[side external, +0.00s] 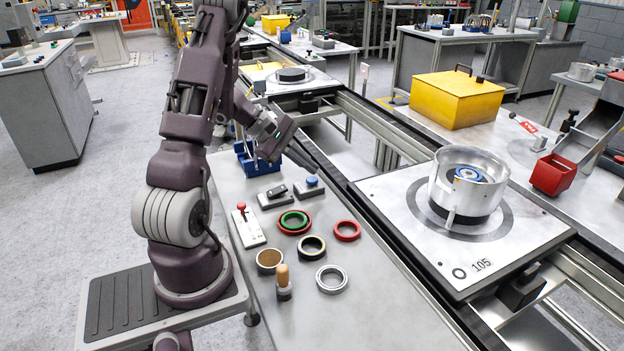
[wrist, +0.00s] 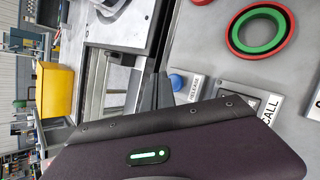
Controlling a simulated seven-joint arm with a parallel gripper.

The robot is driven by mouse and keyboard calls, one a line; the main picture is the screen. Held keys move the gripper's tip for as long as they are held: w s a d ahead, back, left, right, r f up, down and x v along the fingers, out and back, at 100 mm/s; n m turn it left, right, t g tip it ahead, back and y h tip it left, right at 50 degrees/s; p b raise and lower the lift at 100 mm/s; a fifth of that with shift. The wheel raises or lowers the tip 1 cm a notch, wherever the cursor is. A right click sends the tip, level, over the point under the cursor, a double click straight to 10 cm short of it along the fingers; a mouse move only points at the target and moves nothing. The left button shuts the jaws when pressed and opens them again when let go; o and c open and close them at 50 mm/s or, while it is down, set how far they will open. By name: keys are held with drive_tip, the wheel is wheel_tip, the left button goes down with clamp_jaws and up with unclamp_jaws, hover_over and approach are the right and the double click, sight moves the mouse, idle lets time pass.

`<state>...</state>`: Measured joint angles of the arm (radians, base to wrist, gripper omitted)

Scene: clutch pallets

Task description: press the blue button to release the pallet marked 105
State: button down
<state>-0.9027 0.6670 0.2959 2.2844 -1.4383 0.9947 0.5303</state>
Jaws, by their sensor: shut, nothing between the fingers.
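The blue button (side external: 312,181) sits on a small grey box on the near table. In the wrist view the blue button (wrist: 177,82) stands beside a label reading RELEASE. The pallet marked 105 (side external: 400,208) rests on the conveyor at right, carrying a round metal housing (side external: 450,205).
A black rocker switch (side external: 276,191) labelled CALL sits next to the button. A blue bin (side external: 252,160) stands close to my gripper. A red-knobbed lever (side external: 243,222), several rings and a wooden-handled tool (side external: 283,280) lie nearer. Another pallet (side external: 310,86) is farther back on the conveyor.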

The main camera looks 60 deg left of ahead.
drive_tip(key=shift+f, duration=0.1)
idle(0.7)
drive_tip(key=shift+f, duration=0.35)
